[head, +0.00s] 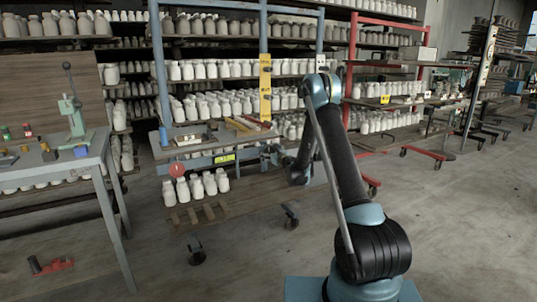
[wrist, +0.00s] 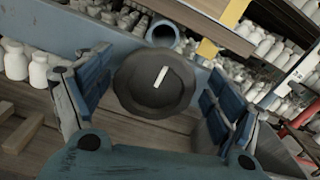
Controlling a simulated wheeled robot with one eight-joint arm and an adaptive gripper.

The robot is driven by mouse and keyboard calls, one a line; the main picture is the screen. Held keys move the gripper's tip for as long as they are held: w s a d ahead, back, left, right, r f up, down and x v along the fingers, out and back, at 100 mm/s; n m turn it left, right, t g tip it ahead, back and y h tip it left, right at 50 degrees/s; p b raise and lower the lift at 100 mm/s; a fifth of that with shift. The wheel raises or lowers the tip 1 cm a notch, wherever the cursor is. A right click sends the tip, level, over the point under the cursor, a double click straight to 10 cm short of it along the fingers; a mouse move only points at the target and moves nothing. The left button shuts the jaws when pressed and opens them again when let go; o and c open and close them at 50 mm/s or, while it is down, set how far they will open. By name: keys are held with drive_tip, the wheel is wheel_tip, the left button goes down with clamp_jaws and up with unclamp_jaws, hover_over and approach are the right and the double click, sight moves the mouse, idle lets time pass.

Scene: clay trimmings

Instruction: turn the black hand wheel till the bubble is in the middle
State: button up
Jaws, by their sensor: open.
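The black hand wheel (wrist: 137,92) shows face-on in the wrist view, with a short white mark on its face tilted a little to the right of upright. My gripper (wrist: 156,88) is open, with its blue-padded fingers on the left and right of the wheel and gaps between pads and rim. In the head view my gripper (head: 270,153) is at the blue-grey rack's front rail, and the wheel cannot be made out there. A small yellow-green strip (head: 224,158) is on that rail left of my gripper; I cannot make out a bubble in it.
Several white bottles (head: 196,187) stand on the low shelf below the rail. A red round thing (head: 177,170) is at the rail's left end. A workbench (head: 60,160) with a green press stands at left. Open floor (head: 460,230) lies to the right.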

drive_tip(key=shift+a, duration=0.15)
drive_tip(key=c, duration=1.1)
drive_tip(key=shift+o, duration=0.2)
drive_tip(key=shift+n, duration=0.3)
drive_tip(key=n, duration=0.4)
drive_tip(key=shift+s+a, duration=0.15)
drive_tip(key=n, duration=0.6)
drive_tip(key=shift+s+a+f, duration=0.1)
drive_tip(key=shift+a+f, duration=0.05)
drive_tip(key=n, duration=0.4)
drive_tip(key=shift+f+n, duration=0.15)
drive_tip(key=shift+n, duration=0.15)
drive_tip(key=n, duration=0.4)
drive_tip(key=shift+s+f+n, duration=0.1)
drive_tip(key=shift+f+n, duration=0.05)
drive_tip(key=shift+n, duration=0.15)
drive_tip(key=o, duration=1.1)
drive_tip(key=shift+c, duration=0.2)
